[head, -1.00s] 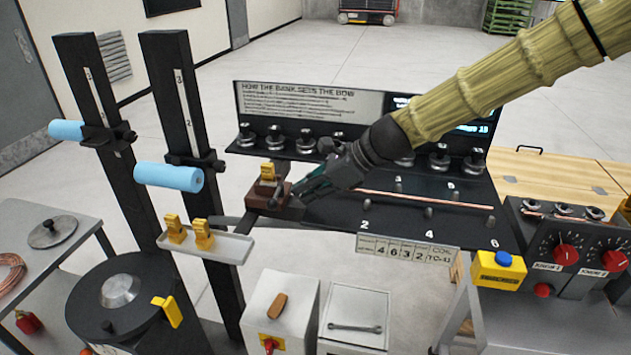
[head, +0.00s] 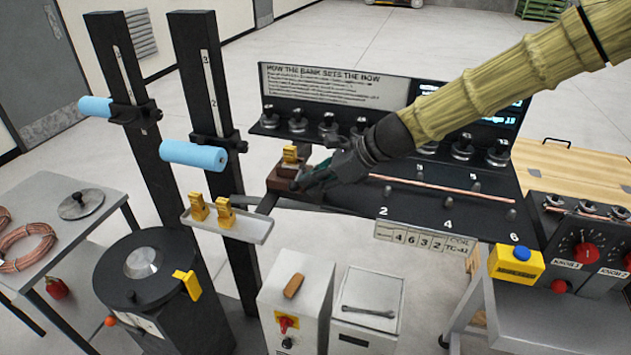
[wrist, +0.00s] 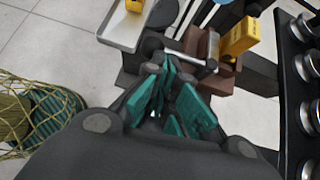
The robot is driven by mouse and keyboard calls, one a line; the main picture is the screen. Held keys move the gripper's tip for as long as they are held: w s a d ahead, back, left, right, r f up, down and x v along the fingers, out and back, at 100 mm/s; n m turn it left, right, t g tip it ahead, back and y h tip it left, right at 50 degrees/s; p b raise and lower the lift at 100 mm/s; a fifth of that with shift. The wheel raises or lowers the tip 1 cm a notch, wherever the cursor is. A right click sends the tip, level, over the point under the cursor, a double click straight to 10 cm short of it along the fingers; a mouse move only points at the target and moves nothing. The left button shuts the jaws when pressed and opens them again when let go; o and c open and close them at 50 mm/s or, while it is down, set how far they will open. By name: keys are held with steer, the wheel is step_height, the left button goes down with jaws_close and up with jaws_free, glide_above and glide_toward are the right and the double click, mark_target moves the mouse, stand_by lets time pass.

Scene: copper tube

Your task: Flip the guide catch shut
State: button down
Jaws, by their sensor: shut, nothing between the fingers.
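The guide is a brown block (head: 279,180) with a yellow piece (head: 290,155) on top, at the left end of the dark bench. In the wrist view the brown block (wrist: 205,42) and yellow piece (wrist: 238,38) lie just beyond the fingers. A small silver bar (wrist: 190,57) with dark ends crosses the block's near side. It looks like the catch, but I cannot tell its exact position. My gripper (head: 304,181) is shut and empty at the block's right side, hiding part of it. In the wrist view my gripper (wrist: 172,82) is just short of the bar; contact is unclear.
A copper tube (head: 440,192) lies along the bench among short pegs, right of the block. A white tray (head: 252,228) with yellow pieces sits to the left. Dark posts with blue rollers (head: 193,156) stand behind it. Floor shows beyond the bench.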

steer(key=shift+a+r, duration=0.1)
steer(key=shift+a, duration=0.4)
steer(key=shift+r+p, duration=0.1)
steer(key=shift+p, duration=0.2)
